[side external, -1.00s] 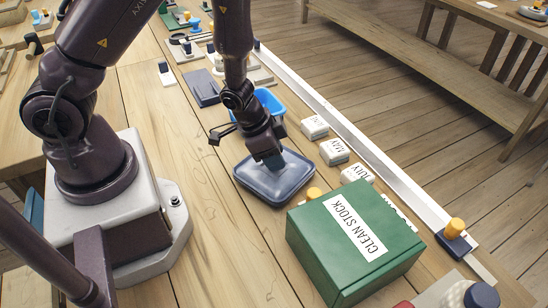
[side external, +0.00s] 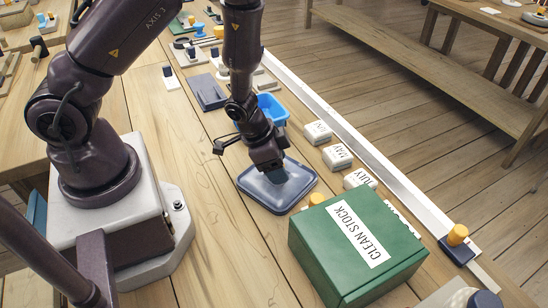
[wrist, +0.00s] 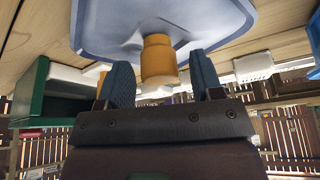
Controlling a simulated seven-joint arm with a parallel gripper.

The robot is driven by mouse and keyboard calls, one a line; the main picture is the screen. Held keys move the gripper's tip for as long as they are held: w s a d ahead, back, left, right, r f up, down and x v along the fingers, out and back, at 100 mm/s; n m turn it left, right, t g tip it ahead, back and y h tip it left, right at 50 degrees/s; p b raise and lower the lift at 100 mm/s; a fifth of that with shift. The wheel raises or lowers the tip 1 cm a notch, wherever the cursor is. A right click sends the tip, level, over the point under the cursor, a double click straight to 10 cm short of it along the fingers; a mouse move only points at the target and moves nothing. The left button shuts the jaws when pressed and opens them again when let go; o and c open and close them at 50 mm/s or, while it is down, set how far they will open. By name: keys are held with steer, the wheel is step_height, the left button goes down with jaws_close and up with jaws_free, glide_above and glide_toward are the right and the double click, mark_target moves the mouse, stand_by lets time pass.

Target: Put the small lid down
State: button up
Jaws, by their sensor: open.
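The small lid (side external: 282,190) is blue-grey with rounded corners and lies flat, apparently on the wooden table, left of the green box. In the wrist view, its underside-up picture fills the top (wrist: 105,25), with its orange knob (wrist: 158,62) pointing toward my gripper. My gripper (wrist: 163,82) is open, with one blue finger pad on each side of the knob and visible gaps between. In the side view, my gripper (side external: 268,166) is just above the lid, and the knob is hidden behind it.
A green box (side external: 330,245) labelled CLEAN STOCK stands close to the lid's right. A bright blue bin (side external: 272,108) is behind my gripper. White month-labelled blocks (side external: 337,156) line the white rail (side external: 345,135). Bare table lies to the lid's left.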

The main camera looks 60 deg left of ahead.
steer(key=v, duration=0.7)
step_height(320, 180, up, 9)
steer(key=n+t+y, duration=0.1)
steer(key=t+y, duration=0.1)
steer(key=y, duration=0.1)
glide_above(265, 177)
steer(key=w+a, duration=0.2)
steer(key=a, duration=0.1)
step_height(265, 177, up, 7)
steer(key=s+n, duration=0.2)
steer(key=s+d+r+n+h, duration=0.1)
steer(key=s+d+r, duration=0.3)
steer(key=s+r, duration=0.5)
steer(key=shift+s, duration=0.5)
